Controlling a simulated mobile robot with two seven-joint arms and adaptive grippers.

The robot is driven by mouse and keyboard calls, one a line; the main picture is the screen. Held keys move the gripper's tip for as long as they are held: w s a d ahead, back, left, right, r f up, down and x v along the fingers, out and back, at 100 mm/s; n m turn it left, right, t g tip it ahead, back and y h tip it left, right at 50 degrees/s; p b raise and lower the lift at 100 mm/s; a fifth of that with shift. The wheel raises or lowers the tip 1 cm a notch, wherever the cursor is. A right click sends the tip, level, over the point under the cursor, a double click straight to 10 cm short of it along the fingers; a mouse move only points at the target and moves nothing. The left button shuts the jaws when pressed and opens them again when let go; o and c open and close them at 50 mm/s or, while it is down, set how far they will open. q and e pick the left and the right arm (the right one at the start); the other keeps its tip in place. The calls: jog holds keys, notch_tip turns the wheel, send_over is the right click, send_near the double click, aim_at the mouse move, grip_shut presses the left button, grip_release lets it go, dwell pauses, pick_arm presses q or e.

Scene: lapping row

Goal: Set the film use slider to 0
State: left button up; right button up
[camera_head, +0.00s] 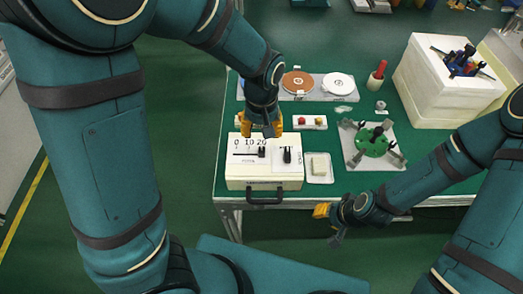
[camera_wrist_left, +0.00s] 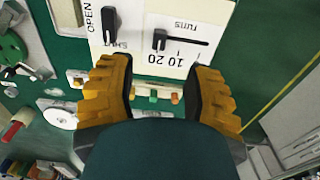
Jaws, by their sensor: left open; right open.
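A cream box (camera_head: 236,175) stands at the table's front edge. Its top has a slider scale marked 0 10 20; the slider's black knob (camera_head: 262,153) sits by the 20, at the right end of its slot. In the left wrist view the scale appears turned round, with the knob (camera_wrist_left: 159,40) at the slot's left end and the 0 not visible. My left gripper (camera_head: 262,128) is open and empty over the box's back edge, apart from the knob. My right gripper (camera_head: 329,224) is open and empty, in front of the table edge.
A second black knob (camera_head: 287,155) on an open/shut slot stands just right of the scale. A small tray (camera_head: 319,168) and a green round fixture (camera_head: 372,140) lie to the right. Behind are red and other buttons (camera_head: 309,122) and discs (camera_head: 298,82). A dark handle (camera_head: 264,199) juts from the box front.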

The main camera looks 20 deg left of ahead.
aim_at(261, 151)
pick_arm(q)
notch_tip(261, 151, down, 10)
jog(key=b, duration=0.2)
jog(key=shift+r+b, duration=0.1)
jog(key=shift+b, duration=0.25)
grip_shut()
jog(key=shift+a, duration=0.1)
